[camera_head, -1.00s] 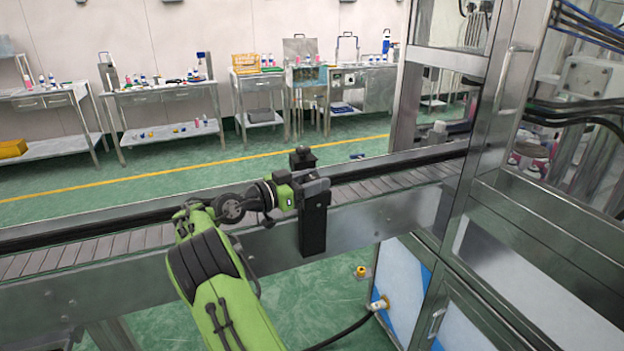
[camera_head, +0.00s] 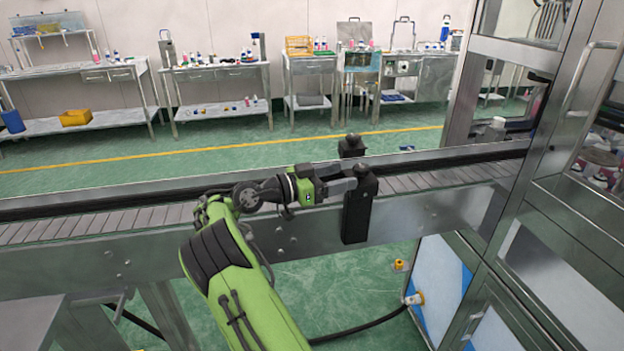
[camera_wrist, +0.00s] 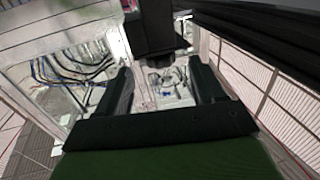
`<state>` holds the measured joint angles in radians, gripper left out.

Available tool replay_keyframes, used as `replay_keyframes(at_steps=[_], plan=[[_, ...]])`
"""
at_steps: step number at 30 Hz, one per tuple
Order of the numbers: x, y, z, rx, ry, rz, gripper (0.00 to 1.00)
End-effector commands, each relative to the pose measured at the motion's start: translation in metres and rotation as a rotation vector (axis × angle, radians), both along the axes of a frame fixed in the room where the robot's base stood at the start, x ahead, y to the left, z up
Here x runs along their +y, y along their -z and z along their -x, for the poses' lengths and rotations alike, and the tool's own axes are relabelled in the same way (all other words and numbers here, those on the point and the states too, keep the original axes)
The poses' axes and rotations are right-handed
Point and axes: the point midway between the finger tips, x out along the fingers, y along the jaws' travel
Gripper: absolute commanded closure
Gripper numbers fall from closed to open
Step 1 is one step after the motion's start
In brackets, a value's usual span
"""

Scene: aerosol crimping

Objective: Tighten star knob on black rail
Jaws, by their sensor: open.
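A black bracket (camera_head: 356,215) with a dark knob-like top (camera_head: 362,172) stands at the near side of the conveyor. A similar black block (camera_head: 352,146) stands across the belt. My gripper (camera_head: 347,180) is just left of the near bracket, its fingers apart and pointing at it. In the wrist view, my gripper (camera_wrist: 162,78) is open and empty between its dark fingers. A black block (camera_wrist: 155,28) with a small dark knob (camera_wrist: 172,60) under it shows ahead of the gap. The knob's star shape is too small to make out. A black rail (camera_head: 440,158) runs along the conveyor's far side.
The slatted conveyor belt (camera_head: 120,222) runs across the view into a metal-framed machine cabinet (camera_head: 560,190) on the right. A yellow fitting and a black hose (camera_head: 365,328) lie below. Benches with bottles (camera_head: 215,75) stand by the far wall, beyond open green floor.

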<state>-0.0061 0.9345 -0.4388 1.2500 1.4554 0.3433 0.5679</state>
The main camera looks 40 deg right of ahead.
Motion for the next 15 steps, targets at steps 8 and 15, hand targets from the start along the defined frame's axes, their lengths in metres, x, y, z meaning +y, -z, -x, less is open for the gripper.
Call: replay_keyframes(at_steps=[8,15], plan=[[0.069,-0.003,-0.026,0.002,-0.003,0.002,0.31],[0.087,0.000,-0.032,0.000,0.001,-0.001,0.31]])
